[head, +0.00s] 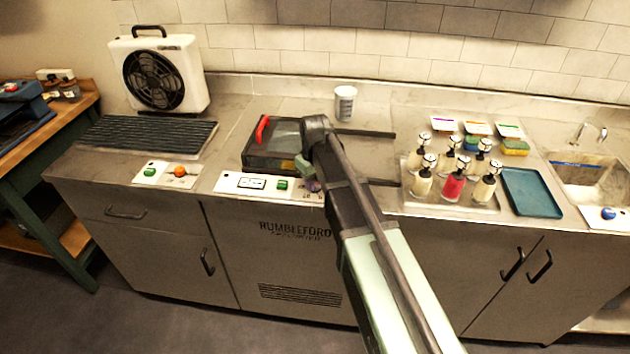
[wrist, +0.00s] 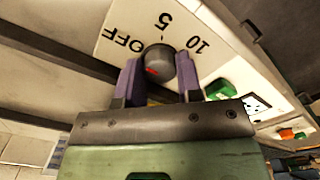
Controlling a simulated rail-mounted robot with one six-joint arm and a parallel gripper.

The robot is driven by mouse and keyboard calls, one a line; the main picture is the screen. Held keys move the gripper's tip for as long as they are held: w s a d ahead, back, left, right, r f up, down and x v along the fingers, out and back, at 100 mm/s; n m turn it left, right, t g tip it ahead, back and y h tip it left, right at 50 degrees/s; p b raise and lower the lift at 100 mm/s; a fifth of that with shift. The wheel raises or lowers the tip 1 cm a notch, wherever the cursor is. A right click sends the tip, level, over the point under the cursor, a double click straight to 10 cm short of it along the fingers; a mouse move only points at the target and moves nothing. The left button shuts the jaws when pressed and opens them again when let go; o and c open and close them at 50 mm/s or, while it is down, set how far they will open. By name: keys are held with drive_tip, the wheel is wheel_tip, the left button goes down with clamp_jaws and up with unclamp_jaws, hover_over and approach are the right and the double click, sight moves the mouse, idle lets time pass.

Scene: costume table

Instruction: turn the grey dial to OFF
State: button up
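The grey dial (wrist: 159,62) shows in the wrist view on a white panel (wrist: 112,24) printed OFF, 5 and 10. OFF is to its upper left, 5 above it and 10 to its upper right. A red mark is on the dial's lower left part. My gripper (wrist: 158,68) has one purple finger on each side of the dial, and no clear gap shows between fingers and dial. In the head view my gripper (head: 311,184) is low at the right end of the counter-front panel (head: 228,184), and the dial is hidden there.
Above the panel stands a dark appliance (head: 270,158) with a red handle (head: 262,128). A green switch (head: 282,184) is left of my gripper. A white cup (head: 345,102) stands behind; several pump bottles (head: 453,186) stand on a tray to the right.

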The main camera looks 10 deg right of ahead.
drive_tip(key=shift+o, duration=0.8)
wheel_tip(320, 180, up, 11)
drive_tip(key=p, duration=1)
drive_tip(key=shift+f+p, duration=0.15)
drive_tip(key=shift+p, duration=0.25)
drive_tip(key=s+m, duration=0.4)
drive_tip(key=s, duration=1.6)
drive_tip(key=shift+m, duration=0.3)
